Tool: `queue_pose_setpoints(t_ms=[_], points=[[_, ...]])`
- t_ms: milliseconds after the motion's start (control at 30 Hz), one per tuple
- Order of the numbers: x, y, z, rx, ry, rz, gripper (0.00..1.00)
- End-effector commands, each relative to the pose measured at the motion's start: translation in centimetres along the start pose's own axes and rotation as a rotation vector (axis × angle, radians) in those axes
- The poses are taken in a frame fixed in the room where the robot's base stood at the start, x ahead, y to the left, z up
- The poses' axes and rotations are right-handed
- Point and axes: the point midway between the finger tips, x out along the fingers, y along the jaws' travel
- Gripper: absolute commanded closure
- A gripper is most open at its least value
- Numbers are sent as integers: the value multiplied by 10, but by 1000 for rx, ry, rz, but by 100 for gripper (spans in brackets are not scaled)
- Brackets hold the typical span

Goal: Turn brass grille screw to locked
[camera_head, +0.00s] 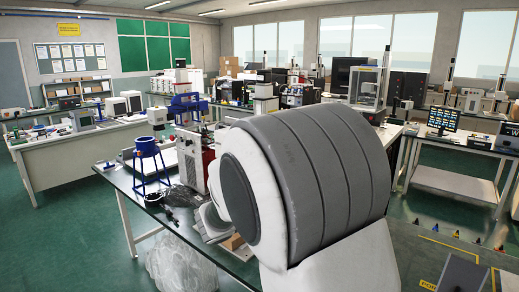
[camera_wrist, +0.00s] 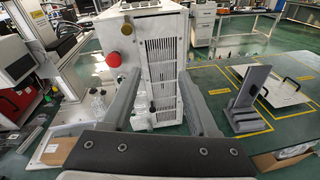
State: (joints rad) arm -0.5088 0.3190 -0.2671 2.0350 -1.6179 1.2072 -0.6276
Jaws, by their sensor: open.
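In the wrist view a white cabinet (camera_wrist: 135,45) stands straight ahead, with slotted grilles (camera_wrist: 163,65) on its face. A small dark knob-like part (camera_wrist: 152,107) shows low on that face, between my fingers. I cannot make out a brass colour or a locked mark, so I cannot tell whether it is the screw or how it is turned. My gripper (camera_wrist: 161,76) is open and empty, its two grey fingers spread in front of the cabinet. Contact with the cabinet is not visible. In the head view my own arm fills the middle and hides my gripper.
A red round button (camera_wrist: 114,60) sits on the cabinet's left side, with clear bottles (camera_wrist: 98,102) beside it. A grey stand (camera_wrist: 246,98) and a handled panel (camera_wrist: 284,86) are to the right. A blue stand (camera_head: 150,165) is on the bench in the head view.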

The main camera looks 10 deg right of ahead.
Motion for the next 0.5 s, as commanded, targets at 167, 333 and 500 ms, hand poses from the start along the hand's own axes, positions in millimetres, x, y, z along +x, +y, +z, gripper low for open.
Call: queue_pose_setpoints(t_ms=[167,333,500], points=[[-9,43,7,-151,-106,105,40],[-3,53,9,-182,-133,128,40],[25,56,12,-181,-133,124,40]])
